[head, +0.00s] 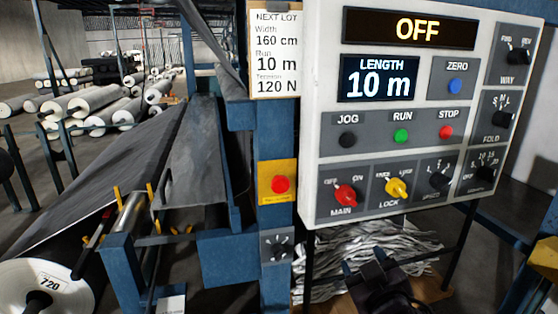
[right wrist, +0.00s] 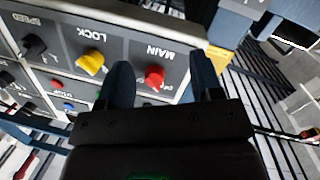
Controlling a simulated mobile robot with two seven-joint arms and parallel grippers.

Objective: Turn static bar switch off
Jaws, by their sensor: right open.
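No label that reads static bar is legible. A small grey plate with a black rotary knob (head: 278,246) sits low on the blue post, under a red button (head: 280,184) on a yellow plate; its lettering is too small to read. My right gripper (head: 364,262) is open and empty, below the control panel (head: 309,130) and right of that small knob. In the right wrist view the fingers (right wrist: 163,75) stand apart, with the red MAIN knob (right wrist: 155,77) seen between them; contact cannot be told. My left gripper is out of view.
The panel display (head: 417,29) reads OFF and the length screen (head: 379,80) reads 10 m. A yellow LOCK knob (head: 397,189) sits beside MAIN. A lot card (head: 275,55) hangs on the post. Grey shreds (head: 345,245) lie below the panel. A roll marked 720 (head: 75,285) is at left.

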